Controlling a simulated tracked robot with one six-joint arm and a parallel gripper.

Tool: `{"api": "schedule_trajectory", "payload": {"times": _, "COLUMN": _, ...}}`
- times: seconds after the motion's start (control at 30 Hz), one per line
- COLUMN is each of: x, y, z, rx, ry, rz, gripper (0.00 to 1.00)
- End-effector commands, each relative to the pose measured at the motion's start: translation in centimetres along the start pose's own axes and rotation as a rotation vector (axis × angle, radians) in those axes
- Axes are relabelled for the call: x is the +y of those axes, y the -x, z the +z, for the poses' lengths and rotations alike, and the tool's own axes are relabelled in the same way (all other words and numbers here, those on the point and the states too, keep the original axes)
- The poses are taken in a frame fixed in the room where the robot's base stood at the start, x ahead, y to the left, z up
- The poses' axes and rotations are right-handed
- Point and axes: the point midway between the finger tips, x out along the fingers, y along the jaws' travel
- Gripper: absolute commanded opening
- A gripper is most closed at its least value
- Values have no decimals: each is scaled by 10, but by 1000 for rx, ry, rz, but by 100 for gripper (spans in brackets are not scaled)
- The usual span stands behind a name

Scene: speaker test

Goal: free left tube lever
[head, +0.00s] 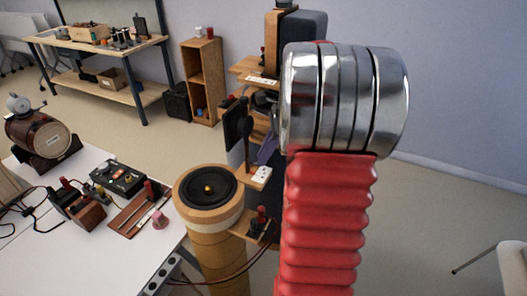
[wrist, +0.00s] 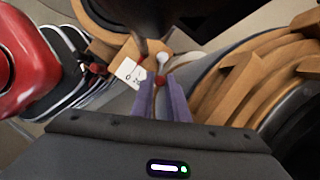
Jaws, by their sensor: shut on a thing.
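In the wrist view, the two purple fingers of my gripper (wrist: 160,86) point away from the camera, with a slim lever with a small red knob (wrist: 161,79) between their tips. My gripper is shut on this lever. A pale round knob (wrist: 163,58) shows just beyond the fingertips. A white label plate (wrist: 130,73) on a wooden ledge sits just left of them. In the head view, the purple fingers (head: 267,149) show beside the wooden tower, above its white label plate (head: 261,174). My red arm hides part of the tower, and the lever cannot be made out there.
A round wooden speaker (head: 208,188) with a black cone stands left of the tower. A white table (head: 90,253) at the left bears a small barrel (head: 40,138) and several control boxes. A dark rounded part hangs close above my fingertips in the wrist view. Open floor lies behind.

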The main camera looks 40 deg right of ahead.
Motion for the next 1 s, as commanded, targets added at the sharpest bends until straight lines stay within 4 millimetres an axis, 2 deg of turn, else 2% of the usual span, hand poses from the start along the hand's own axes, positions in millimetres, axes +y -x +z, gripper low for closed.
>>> {"api": "schedule_trajectory", "payload": {"times": 0.3, "x": 7, "y": 0, "z": 1, "rx": -1, "ry": -131, "rz": -55, "gripper": 0}}
{"api": "schedule_trajectory", "payload": {"times": 0.8, "x": 8, "y": 0, "z": 2, "rx": -1, "ry": -154, "rz": -63, "gripper": 0}}
{"api": "schedule_trajectory", "payload": {"times": 0.83, "x": 8, "y": 0, "z": 2, "rx": -1, "ry": -154, "rz": -63, "gripper": 15}}
{"api": "schedule_trajectory", "payload": {"times": 1.0, "x": 8, "y": 0, "z": 2, "rx": -1, "ry": -153, "rz": -63, "gripper": 27}}
